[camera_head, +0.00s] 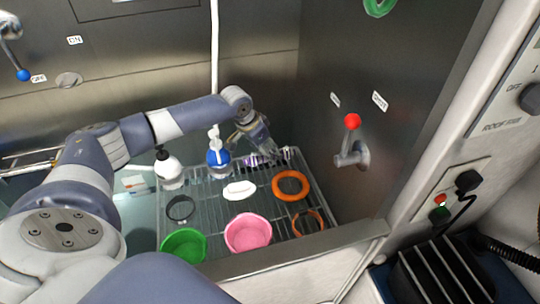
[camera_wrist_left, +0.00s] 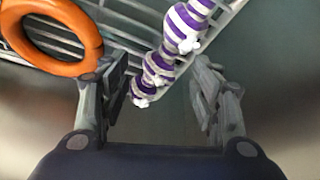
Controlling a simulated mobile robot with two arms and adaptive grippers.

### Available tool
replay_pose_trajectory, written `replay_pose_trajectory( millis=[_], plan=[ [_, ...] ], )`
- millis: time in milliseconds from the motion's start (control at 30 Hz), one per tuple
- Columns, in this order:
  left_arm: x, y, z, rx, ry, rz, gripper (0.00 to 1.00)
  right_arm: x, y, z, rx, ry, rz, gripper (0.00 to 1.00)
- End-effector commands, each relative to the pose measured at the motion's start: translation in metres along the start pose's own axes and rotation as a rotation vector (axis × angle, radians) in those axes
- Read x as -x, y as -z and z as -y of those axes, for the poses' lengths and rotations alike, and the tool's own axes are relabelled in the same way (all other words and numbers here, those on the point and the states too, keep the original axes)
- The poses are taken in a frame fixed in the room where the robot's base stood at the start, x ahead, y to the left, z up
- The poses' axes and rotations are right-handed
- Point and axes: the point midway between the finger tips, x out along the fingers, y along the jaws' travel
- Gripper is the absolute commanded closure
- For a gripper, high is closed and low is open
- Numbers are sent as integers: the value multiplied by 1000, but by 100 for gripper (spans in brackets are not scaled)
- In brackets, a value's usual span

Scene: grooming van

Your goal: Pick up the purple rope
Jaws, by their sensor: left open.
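The purple rope (camera_wrist_left: 183,30) is striped purple and white, with knots and small white tufts. In the left wrist view it runs from the top edge down to between the fingers of my left gripper (camera_wrist_left: 160,80). Those fingers are open, one on each side of its lower end, and not closed on it. In the head view my left gripper (camera_head: 268,150) is at the back right of the wire rack, and only small purple bits of the rope (camera_head: 252,161) show beside and below it. My right gripper is not in view.
The wire rack (camera_head: 218,204) holds a blue pump bottle (camera_head: 218,160) left of the gripper, a white bottle (camera_head: 168,172), a thick orange ring (camera_head: 291,173), a pink bowl (camera_head: 248,240) and a green bowl (camera_head: 184,250). A red-knobbed lever (camera_head: 351,140) sticks out from the right wall.

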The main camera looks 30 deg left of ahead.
Motion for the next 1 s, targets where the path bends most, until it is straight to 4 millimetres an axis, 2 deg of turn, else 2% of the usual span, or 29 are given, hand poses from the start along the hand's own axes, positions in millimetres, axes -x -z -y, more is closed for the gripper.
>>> replay_pose_trajectory(
  millis=[100,200,467,600,700,1000],
  plan=[
    [-17,1,0,1,-1,1,43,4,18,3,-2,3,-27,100],
    [-25,0,0,1,0,0,43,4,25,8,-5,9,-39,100],
    [-28,0,0,0,0,-1,43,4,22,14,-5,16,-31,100],
    [-27,0,0,0,0,-1,74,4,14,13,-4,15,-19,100],
    [-27,0,0,0,0,0,93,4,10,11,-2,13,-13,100],
    [-27,1,0,0,0,-1,93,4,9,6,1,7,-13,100]
  ],
)
